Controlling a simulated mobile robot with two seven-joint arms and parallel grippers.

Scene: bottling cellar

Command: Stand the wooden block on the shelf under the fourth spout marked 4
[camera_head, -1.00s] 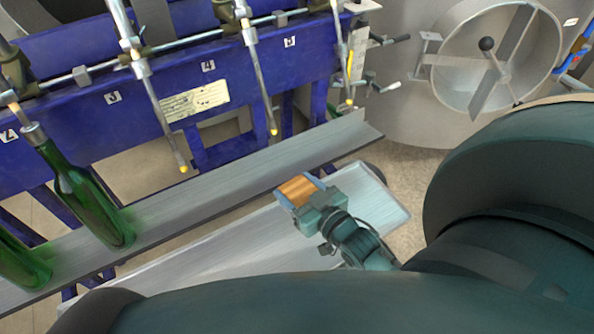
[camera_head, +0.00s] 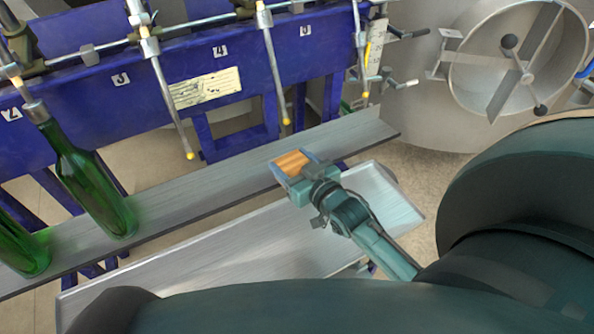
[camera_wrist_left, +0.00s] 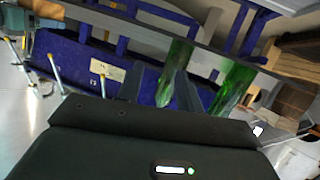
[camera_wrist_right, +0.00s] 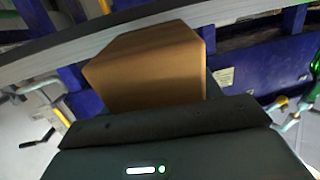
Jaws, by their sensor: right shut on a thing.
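The wooden block (camera_head: 292,161) is held in my right gripper (camera_head: 294,168), at the front edge of the shelf (camera_head: 225,171) in the head view. In the right wrist view the block (camera_wrist_right: 150,70) fills the space between the fingers; I cannot tell whether it touches the shelf. The fourth spout (camera_head: 275,75), right of the label 4 (camera_head: 220,51), has its yellow tip just above and behind the block in the picture. My left gripper (camera_wrist_left: 158,88) is out of the head view; its fingers look apart and empty in the left wrist view.
Two green bottles stand on the shelf at the left; one (camera_head: 90,185) is at the spout marked 2. A metal tray (camera_head: 200,255) lies below the shelf's front. Neighbouring spouts (camera_head: 172,105) hang on both sides. A steel tank (camera_head: 430,110) stands at the right.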

